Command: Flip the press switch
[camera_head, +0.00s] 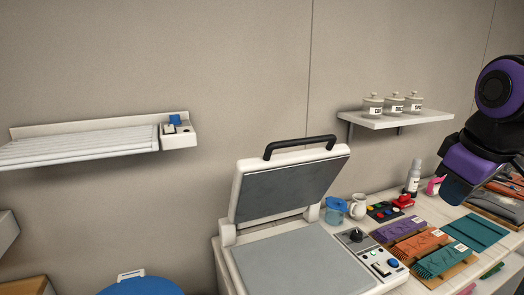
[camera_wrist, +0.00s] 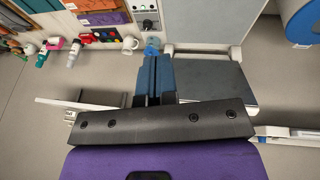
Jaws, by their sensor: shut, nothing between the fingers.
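The heat press (camera_head: 290,258) stands open, its grey upper plate (camera_head: 290,188) tilted up under a black handle. Its control panel (camera_head: 371,258) is on the right side, with a black knob (camera_head: 356,235), a small rocker switch (camera_head: 380,268) and a blue-green button (camera_head: 394,263). The switch's exact position is too small to tell. In the wrist view, the panel (camera_wrist: 148,14) shows at the top edge. My gripper (camera_head: 455,190) is raised at the right, well apart from the panel. Its blue fingers (camera_wrist: 154,78) are together and empty.
A wall rack (camera_head: 85,145) at left has its own switch box (camera_head: 178,135). A shelf with lidded jars (camera_head: 396,104) is behind. A blue cup (camera_head: 335,210), white mug (camera_head: 357,206), bottle (camera_head: 413,176) and coloured stacks (camera_head: 420,245) crowd the counter beside the press.

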